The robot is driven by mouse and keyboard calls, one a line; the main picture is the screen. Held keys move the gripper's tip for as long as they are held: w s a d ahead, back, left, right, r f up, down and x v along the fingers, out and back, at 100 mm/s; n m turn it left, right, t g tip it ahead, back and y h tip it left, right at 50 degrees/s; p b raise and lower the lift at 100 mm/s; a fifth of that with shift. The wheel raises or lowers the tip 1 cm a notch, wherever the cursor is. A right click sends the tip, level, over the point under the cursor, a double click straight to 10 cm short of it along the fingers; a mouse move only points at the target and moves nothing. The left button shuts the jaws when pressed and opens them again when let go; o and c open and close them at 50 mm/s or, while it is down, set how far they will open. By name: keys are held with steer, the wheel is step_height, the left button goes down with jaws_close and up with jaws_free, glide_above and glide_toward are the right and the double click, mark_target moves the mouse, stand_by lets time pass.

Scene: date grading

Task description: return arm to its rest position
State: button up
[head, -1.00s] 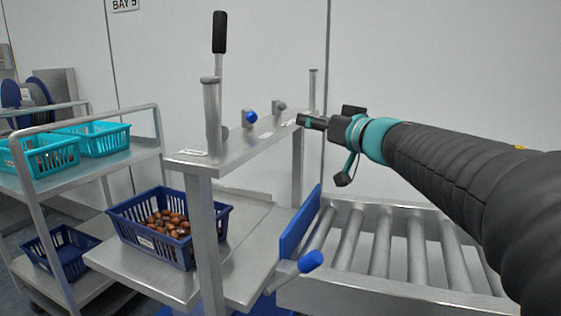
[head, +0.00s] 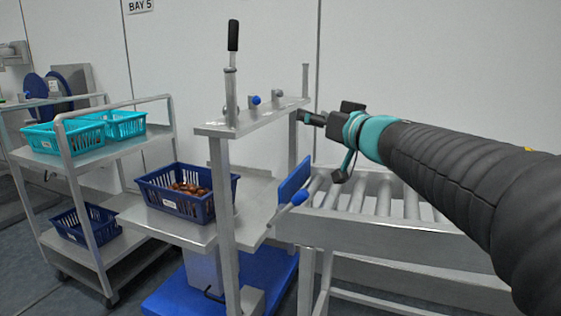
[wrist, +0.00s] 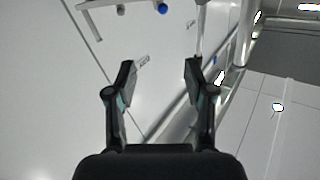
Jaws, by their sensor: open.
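My gripper (head: 312,118) is at the end of my dark arm, which reaches in from the right in the head view. It points left, in front of the pale wall and near the right end of the stand's upper shelf (head: 262,118). In the wrist view my gripper (wrist: 158,80) has its two fingers wide apart with nothing between them. Whether the fingertips are near the shelf in depth is hard to tell.
A dark blue crate (head: 170,207) of brown dates sits on the stand's lower plate. A roller conveyor (head: 375,235) lies below my arm. A trolley (head: 95,155) at left carries teal crates (head: 65,139) and a lower blue crate (head: 72,227). Floor is clear at front left.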

steer(key=s+d+f+m+g+h, duration=0.2)
steer(key=s+d+f+m+h, duration=0.4)
steer(key=s+d+f+h, duration=0.55)
steer(key=s+a+f+n+g+y, duration=0.2)
steer(key=s+f+g, duration=0.6)
steer(key=s+f, duration=1)
steer(key=shift+s+a+f+y, duration=0.35)
steer(key=shift+s+a, duration=0.35)
steer(key=shift+s, duration=0.15)
